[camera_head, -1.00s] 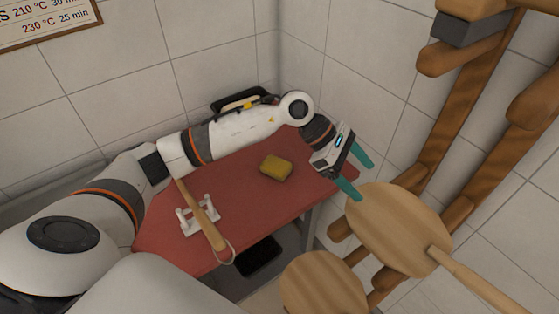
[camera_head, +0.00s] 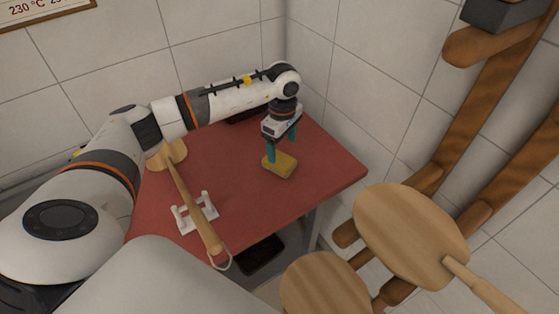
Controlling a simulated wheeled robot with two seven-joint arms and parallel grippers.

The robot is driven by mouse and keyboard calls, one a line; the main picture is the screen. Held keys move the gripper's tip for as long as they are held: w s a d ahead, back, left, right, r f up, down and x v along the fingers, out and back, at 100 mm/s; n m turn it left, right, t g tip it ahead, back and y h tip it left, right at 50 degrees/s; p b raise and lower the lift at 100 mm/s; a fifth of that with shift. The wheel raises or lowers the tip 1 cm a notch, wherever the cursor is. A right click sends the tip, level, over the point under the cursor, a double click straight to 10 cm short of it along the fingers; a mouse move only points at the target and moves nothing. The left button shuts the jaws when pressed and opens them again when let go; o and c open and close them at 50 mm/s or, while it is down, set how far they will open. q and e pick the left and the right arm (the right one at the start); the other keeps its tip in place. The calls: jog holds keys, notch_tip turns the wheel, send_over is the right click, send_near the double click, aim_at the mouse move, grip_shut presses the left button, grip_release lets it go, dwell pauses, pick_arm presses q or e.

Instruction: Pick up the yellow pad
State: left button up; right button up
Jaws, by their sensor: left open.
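The yellow pad (camera_head: 281,168) lies on the red tabletop (camera_head: 326,172), right of the middle. My left gripper (camera_head: 281,153) points down over the pad from behind. Its teal fingers are open, and one fingertip reaches down to the pad's left side. The other finger is partly hidden behind the gripper body and the pad. I cannot tell whether the fingers touch the pad. My right gripper does not show.
Round wooden peels (camera_head: 404,231) and a wooden rack (camera_head: 492,120) stand at the right. Tiled walls close off the back.

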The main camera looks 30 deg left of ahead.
aim_at(281, 160)
pick_arm(q)
jog(key=f, duration=0.1)
jog(key=s+f+p, duration=0.1)
jog(key=f, duration=0.1)
jog(key=shift+d+f+p, duration=0.1)
jog(key=shift+f+p, duration=0.2)
jog(key=shift+f, duration=0.35)
jog(key=shift+w+f, duration=0.1)
jog(key=shift+f, duration=0.2)
jog(key=shift+c, duration=0.9)
jog(key=c, duration=0.9)
